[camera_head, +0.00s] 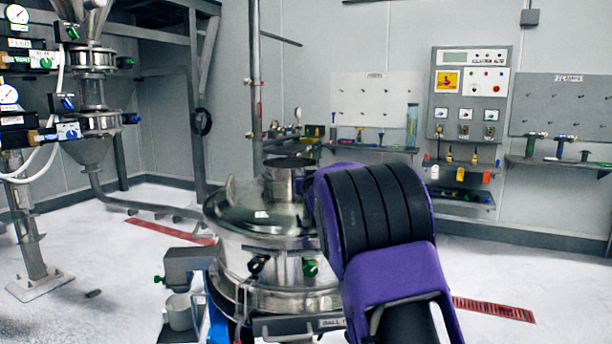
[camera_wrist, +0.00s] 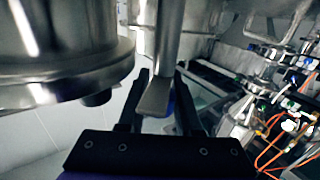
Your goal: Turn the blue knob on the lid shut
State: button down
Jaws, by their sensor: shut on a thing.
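The steel sifter with its domed lid (camera_head: 235,215) stands at the middle of the head view, partly covered on its right by my purple and black arm. My gripper (camera_wrist: 161,85) shows in the wrist view, its two black fingers closed around a blue piece, the blue knob (camera_wrist: 171,105). Only a sliver of blue shows, behind a flat grey metal tab between the fingers. The knob's turn angle cannot be told. In the head view the gripper and blue knob are hidden behind my arm.
A round steel flange (camera_wrist: 60,75) fills the upper left of the wrist view, close to the fingers. Green knobs (camera_head: 310,267) and a grey side spout (camera_head: 190,262) are on the sifter's front. A control panel (camera_head: 467,95) and tool shelves are on the back wall.

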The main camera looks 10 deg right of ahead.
jog(key=n+y+p, duration=0.1)
jog(key=y+p, duration=0.1)
jog(key=p, duration=0.1)
jog(key=shift+r+n+y, duration=0.4)
jog(key=n+y+p, duration=0.1)
jog(key=p, duration=0.1)
jog(key=g+y+p, duration=0.1)
jog(key=p, duration=0.1)
jog(key=shift+a+n+y+p, duration=0.3)
jog(key=shift+n+p, duration=0.1)
jog(key=shift+s+a+f+n+g+y+p, duration=0.1)
jog(key=shift+a+f+n+g+y+p, duration=0.15)
jog(key=shift+n+g+y+p, duration=0.55)
jog(key=shift+s+a+f+n+g+y+p, duration=0.15)
jog(key=shift+n+y+p, duration=0.4)
jog(key=shift+y, duration=0.65)
jog(key=shift+a, duration=0.1)
jog(key=c, duration=0.6)
grip_release()
